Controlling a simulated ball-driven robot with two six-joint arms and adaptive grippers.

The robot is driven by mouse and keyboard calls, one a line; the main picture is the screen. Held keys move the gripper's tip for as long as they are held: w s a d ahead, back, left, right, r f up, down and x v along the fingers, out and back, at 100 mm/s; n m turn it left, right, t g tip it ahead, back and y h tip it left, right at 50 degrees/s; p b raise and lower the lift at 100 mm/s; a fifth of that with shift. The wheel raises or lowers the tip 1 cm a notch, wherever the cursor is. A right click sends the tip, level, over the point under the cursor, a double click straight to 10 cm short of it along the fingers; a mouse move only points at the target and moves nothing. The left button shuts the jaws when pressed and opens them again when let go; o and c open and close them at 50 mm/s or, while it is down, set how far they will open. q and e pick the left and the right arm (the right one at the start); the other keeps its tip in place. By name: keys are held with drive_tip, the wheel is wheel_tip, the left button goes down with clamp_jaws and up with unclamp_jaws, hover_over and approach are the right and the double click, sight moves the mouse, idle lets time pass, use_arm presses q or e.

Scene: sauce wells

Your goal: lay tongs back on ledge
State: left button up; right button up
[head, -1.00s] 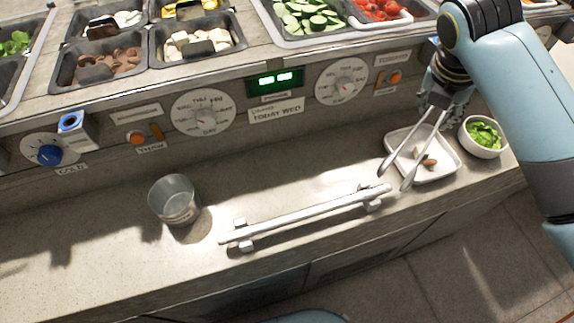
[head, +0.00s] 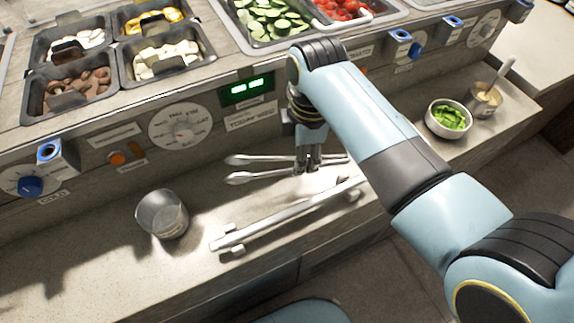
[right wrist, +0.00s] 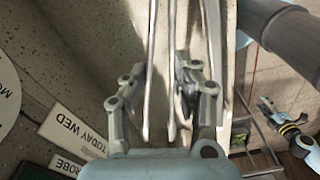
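The metal tongs (head: 238,178) lie almost level in my right gripper (head: 307,166), their two arms spread and pointing left. They hang above the counter, behind the pale ledge bar (head: 262,228), apart from it. The ledge bar rests on two small blocks, and its top looks empty. The tongs' long arms also show in the right wrist view (right wrist: 150,75), between the gripper's fingers. A small gripper (right wrist: 266,105), apparently my left one, shows at the right wrist view's right edge. Its opening is too small to tell.
A bowl of greens (head: 448,119) and a pot with a spoon (head: 484,100) stand at the right. The control panel with a dial (head: 180,133) rises behind. My right arm covers the right part of the counter.

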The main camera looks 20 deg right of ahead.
sight(288, 176)
drive_tip(key=shift+w+a+f, duration=0.95)
drive_tip(key=shift+w+f, duration=0.05)
drive_tip(key=shift+w, duration=0.2)
drive_tip(key=shift+f, duration=1.95)
drive_tip(key=o, duration=0.6)
